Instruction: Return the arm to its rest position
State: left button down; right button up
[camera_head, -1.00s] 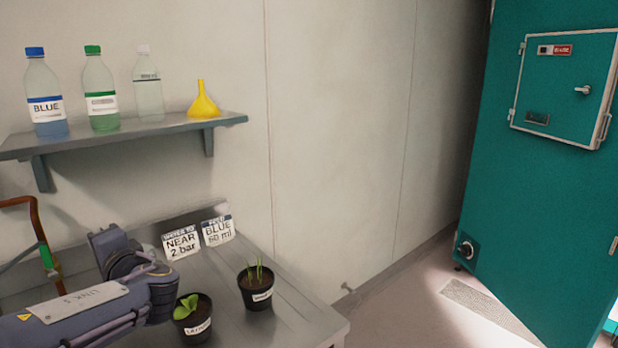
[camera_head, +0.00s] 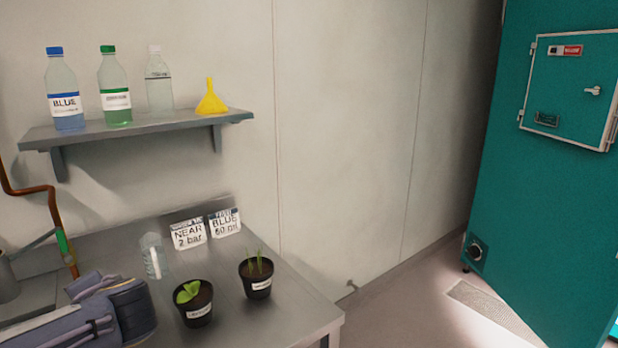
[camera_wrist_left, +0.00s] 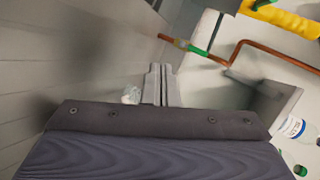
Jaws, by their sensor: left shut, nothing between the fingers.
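My left arm (camera_head: 95,318) shows at the lower left of the head view, low over the bench's left end. Its gripper is outside that view. In the left wrist view my left gripper (camera_wrist_left: 160,72) has its two grey fingers together, with nothing between them. A small whitish clear thing (camera_wrist_left: 132,95) shows just left of the fingers there; I cannot tell how far off it is. My right gripper is in neither view.
The grey bench (camera_head: 262,318) holds a clear container (camera_head: 154,258), a leafy potted plant (camera_head: 194,302), a potted plant with thin shoots (camera_head: 256,275) and two signs (camera_head: 205,230). Above are a shelf (camera_head: 140,127) with bottles and a yellow funnel (camera_head: 211,98). A copper pipe (camera_head: 50,200) runs at left.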

pick_arm(q)
jog(key=s+d+f+n+h, duration=0.1)
jog(key=s+d+f+h, duration=0.1)
jog(key=s+f, duration=0.1)
jog(key=s+d+f+g+h, duration=0.1)
jog(key=s+d+f+h, duration=0.1)
jog(key=s, duration=0.3)
jog(key=s+d+f+n+g+h, duration=0.1)
jog(key=s+d+f+h, duration=0.2)
jog(key=s+f, duration=0.1)
jog(key=shift+n, duration=0.3)
jog(key=s+d+f+n+t+h, duration=0.1)
jog(key=s+d+h, duration=0.25)
jog(key=d, duration=0.35)
jog(key=s+d+f+n+h, duration=0.1)
jog(key=s+d+n+h, duration=0.2)
jog(key=d, duration=0.4)
notch_tip(320, 180, down, 11)
jog(key=h+b, duration=0.1)
jog(key=b, duration=1)
notch_tip(320, 180, up, 16)
jog(key=p, duration=1.6)
jog(key=shift+a+r+m, duration=0.15)
jog(key=shift+a+m, duration=0.05)
jog(key=shift+m, duration=0.1)
jog(key=shift+s, duration=0.1)
